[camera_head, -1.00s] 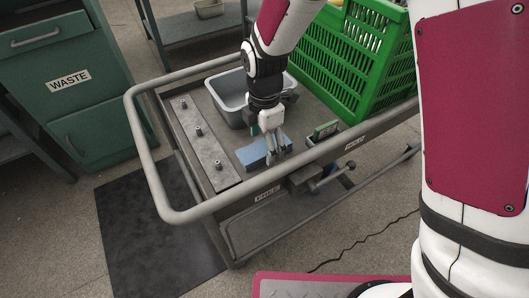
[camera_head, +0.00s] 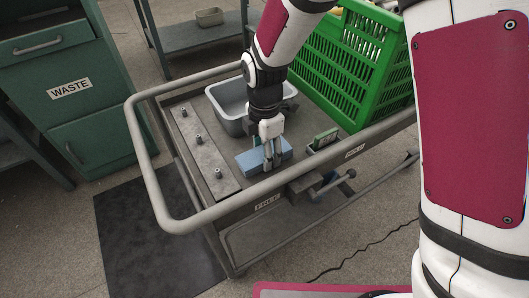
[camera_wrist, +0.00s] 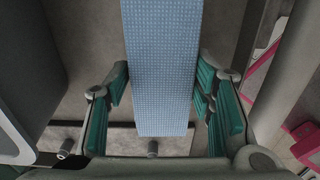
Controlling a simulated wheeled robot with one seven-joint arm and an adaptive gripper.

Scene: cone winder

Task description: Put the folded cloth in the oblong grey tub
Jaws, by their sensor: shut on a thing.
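The folded blue cloth (camera_head: 249,164) is on or just above the trolley deck, in front of the oblong grey tub (camera_head: 226,102). My gripper (camera_head: 272,162) points down over the cloth and is shut on it. In the wrist view the cloth (camera_wrist: 162,70) runs as a long light-blue strip between my teal finger pads (camera_wrist: 162,105). Whether the cloth is clear of the deck is hard to tell. The tub stands behind the cloth, partly hidden by my arm. The part of its inside that shows looks empty. A grey edge at the left of the wrist view seems to be the tub (camera_wrist: 25,85).
A green crate (camera_head: 345,65) stands at the trolley's right. A small green-and-grey item (camera_head: 324,138) is right of the cloth. A plate with several pegs (camera_head: 205,155) lies left. The trolley's rail (camera_head: 165,205) runs round the deck. A green waste cabinet (camera_head: 75,100) is far left.

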